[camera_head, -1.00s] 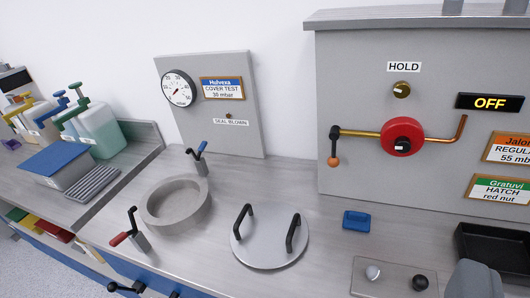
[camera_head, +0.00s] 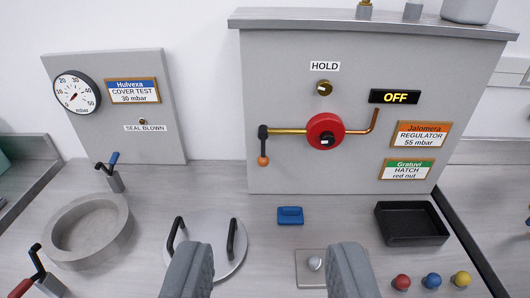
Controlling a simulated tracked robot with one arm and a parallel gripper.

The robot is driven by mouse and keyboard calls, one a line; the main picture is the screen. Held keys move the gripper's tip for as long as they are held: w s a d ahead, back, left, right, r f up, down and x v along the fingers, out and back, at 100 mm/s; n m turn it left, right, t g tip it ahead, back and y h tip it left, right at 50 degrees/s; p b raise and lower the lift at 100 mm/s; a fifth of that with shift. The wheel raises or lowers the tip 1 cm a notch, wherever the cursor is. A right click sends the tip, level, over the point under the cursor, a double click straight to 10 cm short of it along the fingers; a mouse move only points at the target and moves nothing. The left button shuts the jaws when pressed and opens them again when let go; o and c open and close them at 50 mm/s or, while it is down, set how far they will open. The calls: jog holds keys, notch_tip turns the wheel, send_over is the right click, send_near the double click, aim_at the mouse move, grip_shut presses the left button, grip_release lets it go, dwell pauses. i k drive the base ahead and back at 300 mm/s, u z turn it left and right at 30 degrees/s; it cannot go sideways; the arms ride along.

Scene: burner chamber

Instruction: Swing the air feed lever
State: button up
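The grey panel (camera_head: 225,70) stands at the back of the bench. A brass pipe (camera_head: 287,131) runs on it to a red round regulator (camera_head: 325,131), and a copper pipe leaves its right side. At the brass pipe's left end a black lever (camera_head: 263,141) with an orange ball end (camera_head: 263,161) hangs straight down. I take this as the air feed lever; no label on it shows. My gripper (camera_head: 268,268) is open and empty, its two grey fingers wide apart at the bottom of the view. It is below and in front of the lever, apart from it.
A round lid (camera_head: 233,262) with two black handles lies partly behind my left finger. A ring-shaped chamber (camera_head: 88,230) with clamps is at left. A blue block (camera_head: 290,215), black tray (camera_head: 411,222) and coloured balls (camera_head: 432,280) are on the bench. The display (camera_head: 395,97) reads OFF.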

aim_at(263, 161)
jog(key=u, duration=0.1)
jog(key=i, duration=1)
jog(key=z, duration=0.1)
